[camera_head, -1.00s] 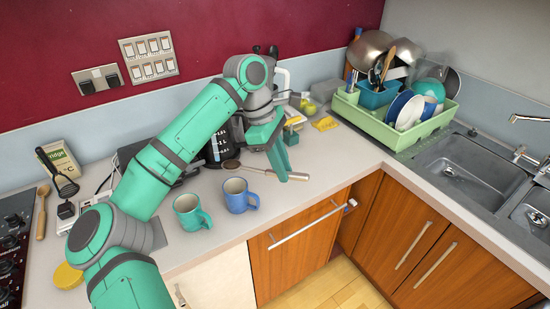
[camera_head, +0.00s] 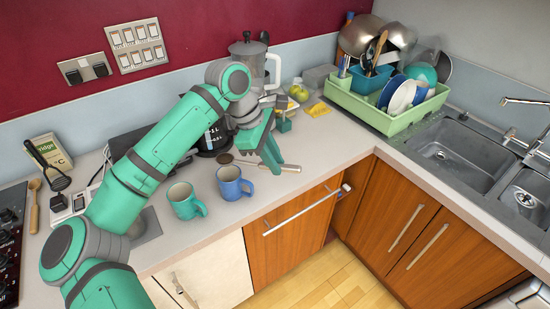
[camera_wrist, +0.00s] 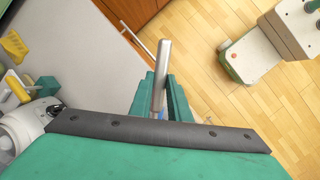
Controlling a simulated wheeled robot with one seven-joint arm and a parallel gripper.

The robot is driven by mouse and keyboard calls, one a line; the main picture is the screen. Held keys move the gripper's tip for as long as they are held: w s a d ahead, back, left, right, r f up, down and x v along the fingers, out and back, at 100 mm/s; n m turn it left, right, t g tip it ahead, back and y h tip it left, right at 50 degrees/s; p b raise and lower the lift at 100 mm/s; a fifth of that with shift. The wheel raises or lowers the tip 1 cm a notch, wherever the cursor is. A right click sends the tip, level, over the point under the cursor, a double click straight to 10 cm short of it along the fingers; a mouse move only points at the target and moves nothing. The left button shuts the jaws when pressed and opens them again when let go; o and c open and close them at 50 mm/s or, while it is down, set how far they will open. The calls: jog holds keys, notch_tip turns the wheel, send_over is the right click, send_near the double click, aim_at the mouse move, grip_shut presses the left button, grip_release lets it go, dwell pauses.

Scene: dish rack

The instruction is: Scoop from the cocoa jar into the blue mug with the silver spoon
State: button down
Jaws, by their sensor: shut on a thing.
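The blue mug (camera_head: 231,184) stands upright on the counter, with a teal mug (camera_head: 184,202) at its left. My gripper (camera_head: 274,162) is right of the blue mug and shut on the silver spoon's handle (camera_head: 291,168). The handle also shows between the fingers (camera_wrist: 160,100) in the wrist view (camera_wrist: 162,65). A round brown patch (camera_head: 225,158), apparently the spoon's bowl with brown contents, is just behind the blue mug's rim. I cannot make out the cocoa jar for certain. The mug's inside is only partly visible.
A dark glass carafe (camera_head: 213,140) stands behind the mugs. A green dish rack (camera_head: 385,115) and the sink (camera_head: 460,155) are on the right. A yellow cloth (camera_head: 319,109) lies behind my gripper. The counter's front edge runs close in front of the mugs.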

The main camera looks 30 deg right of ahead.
jog(key=shift+s+t+h, duration=0.1)
jog(key=shift+t+h, duration=0.3)
jog(key=shift+f, duration=0.1)
jog(key=shift+s+a+f+t+h, duration=0.15)
jog(key=shift+a+t+h, duration=0.1)
jog(key=shift+t+h, duration=0.65)
jog(key=shift+h, duration=0.3)
jog(key=shift+s+a+f+t+h, duration=0.1)
jog(key=shift+t+h, duration=0.4)
jog(key=shift+s+a+t+h, duration=0.1)
jog(key=shift+t+h, duration=0.4)
